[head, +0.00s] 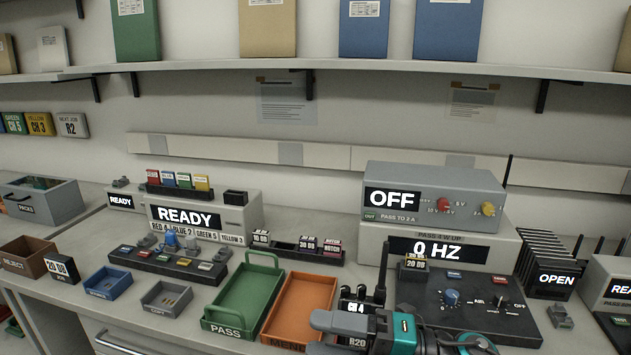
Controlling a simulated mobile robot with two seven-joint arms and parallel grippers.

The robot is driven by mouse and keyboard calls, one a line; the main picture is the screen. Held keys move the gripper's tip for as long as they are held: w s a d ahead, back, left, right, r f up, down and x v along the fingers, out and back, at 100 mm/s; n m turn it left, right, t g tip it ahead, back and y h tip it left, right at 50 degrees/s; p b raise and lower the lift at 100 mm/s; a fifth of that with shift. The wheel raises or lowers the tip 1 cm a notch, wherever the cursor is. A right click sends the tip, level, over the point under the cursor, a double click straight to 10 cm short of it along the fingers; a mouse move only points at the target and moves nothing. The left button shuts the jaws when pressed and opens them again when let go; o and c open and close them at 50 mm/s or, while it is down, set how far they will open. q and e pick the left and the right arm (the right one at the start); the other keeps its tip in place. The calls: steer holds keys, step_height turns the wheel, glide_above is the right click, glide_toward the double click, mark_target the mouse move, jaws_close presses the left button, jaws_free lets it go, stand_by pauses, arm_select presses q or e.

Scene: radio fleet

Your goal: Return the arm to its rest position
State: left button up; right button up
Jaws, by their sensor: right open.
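My right gripper (322,335) is at the bottom centre, its arm coming in from the lower right. Its two grey fingers are apart and point left, in front of the right part of the orange tray (308,292). A dark handheld radio (379,270) with an upright antenna stands just behind the gripper, and labels reading CH 4 and R20 show close by. The gripper hides its lower part, and I cannot tell whether they touch. My left gripper is not in view.
A green PASS tray (246,297) lies left of the orange one. The test console (470,300) with knobs stands to the right, below the box reading OFF (432,198). A READY charger unit (205,217) stands behind. Small bins and a reject box (27,257) are at left.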

steer(key=w+d+f+m+t+h, duration=0.1)
steer(key=d+f+m+t+h, duration=0.3)
steer(key=m+t, duration=0.45)
steer(key=w+d+f+m+t+h, duration=0.1)
steer(key=d+f+m+t+h, duration=0.35)
steer(key=m, duration=0.75)
steer(key=s+d+f+m+g+h, duration=0.2)
steer(key=s+d+f+m+h, duration=0.1)
steer(key=f, duration=0.5)
steer(key=s+d+f+m+g+h, duration=0.3)
steer(key=s+d+f+m+h, duration=0.1)
steer(key=s+f+m, duration=0.4)
steer(key=shift+s+d+f+h, duration=0.15)
steer(key=shift+s+f+h, duration=0.25)
steer(key=shift+s+h, duration=0.5)
